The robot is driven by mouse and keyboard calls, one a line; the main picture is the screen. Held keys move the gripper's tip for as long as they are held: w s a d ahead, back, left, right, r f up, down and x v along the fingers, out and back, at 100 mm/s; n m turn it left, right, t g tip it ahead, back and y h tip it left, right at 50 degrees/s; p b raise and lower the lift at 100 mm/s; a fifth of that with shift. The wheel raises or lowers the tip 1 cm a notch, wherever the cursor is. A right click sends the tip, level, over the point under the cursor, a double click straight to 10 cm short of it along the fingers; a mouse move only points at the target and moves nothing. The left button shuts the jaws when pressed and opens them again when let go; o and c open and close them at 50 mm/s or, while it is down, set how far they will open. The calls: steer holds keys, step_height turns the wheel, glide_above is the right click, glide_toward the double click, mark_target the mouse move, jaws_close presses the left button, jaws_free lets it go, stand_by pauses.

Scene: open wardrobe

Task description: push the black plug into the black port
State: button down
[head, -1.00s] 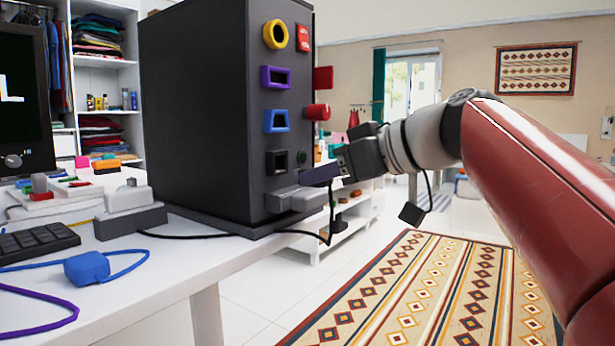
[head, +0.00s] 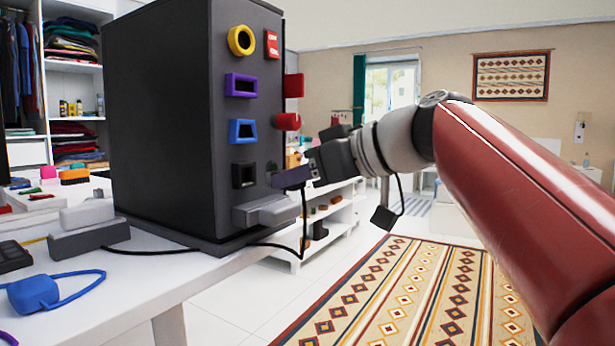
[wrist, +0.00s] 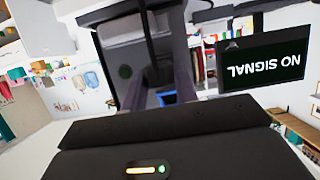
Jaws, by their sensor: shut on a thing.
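The black port (head: 243,175) is the lowest in a column of coloured ports on the front of the dark tower (head: 155,120). My gripper (head: 290,178) is to the right of this port, at about its height and apart from it in the picture. Its fingers are shut on the black plug, which they mostly hide. A thin black cable (head: 304,225) runs from the tower's foot up to the fingers. In the wrist view the fingers (wrist: 160,85) have dark shapes between them, and I cannot make out the plug's outline.
A grey block (head: 267,210) juts from the tower's base just below the black port. Blue (head: 242,131), purple (head: 241,85) and yellow (head: 241,40) ports are above. A white shelf (head: 330,225) stands behind the gripper.

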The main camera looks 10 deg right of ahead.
mark_target(280, 171)
steer(key=shift+w+a, duration=0.95)
steer(key=shift+a, duration=0.3)
steer(key=shift+w+a, duration=0.85)
steer(key=shift+a, duration=0.2)
stand_by(1.7)
steer(key=c, duration=1)
jaws_free()
steer(key=v, duration=0.7)
steer(key=shift+s+d, duration=0.25)
steer(key=shift+d, duration=0.05)
steer(key=shift+r, duration=0.15)
steer(key=s+d+f+m+g+h, duration=0.1)
steer(key=s+d+f+m+h, duration=0.2)
steer(key=f, duration=0.9)
steer(key=s+d+f+m+g+h+p, duration=0.1)
steer(key=s+d+f+m+h, duration=0.2)
steer(key=s+f, duration=0.5)
steer(key=s+d+f+m+g+h, duration=0.1)
steer(key=s+d+f+m+h, duration=0.3)
steer(key=f, duration=1.4)
steer(key=shift+s+h, duration=0.5)
steer(key=shift+s, duration=0.7)
